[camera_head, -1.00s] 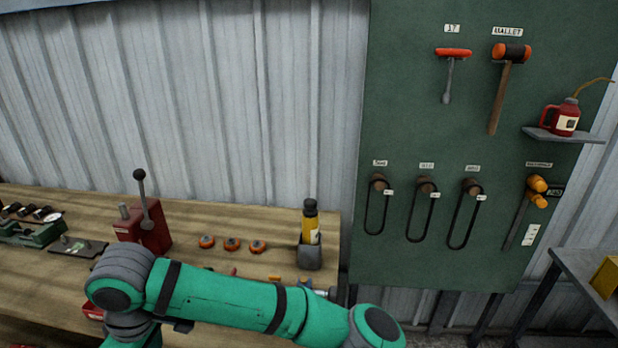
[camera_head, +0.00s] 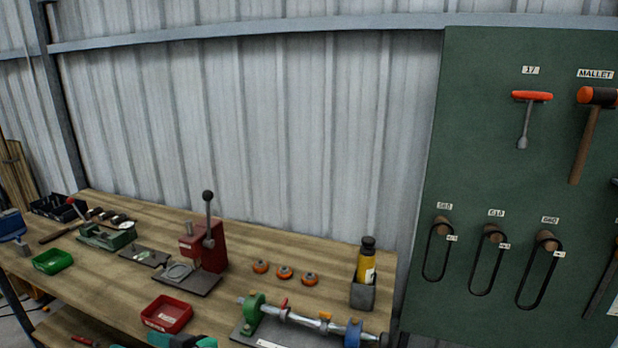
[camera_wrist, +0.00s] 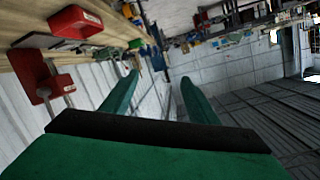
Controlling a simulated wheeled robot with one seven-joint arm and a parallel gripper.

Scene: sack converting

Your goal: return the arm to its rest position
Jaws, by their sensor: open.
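My gripper (camera_wrist: 158,92) shows in the wrist view as two green fingers standing apart, with nothing between them.
The wooden workbench (camera_head: 110,290) holds a red press (camera_head: 205,248), a red tray (camera_head: 167,314), a green tray (camera_head: 52,261), a roller fixture (camera_head: 290,325) and a yellow bottle (camera_head: 366,265) in a holder. A green tool board (camera_head: 480,130) hangs at right.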

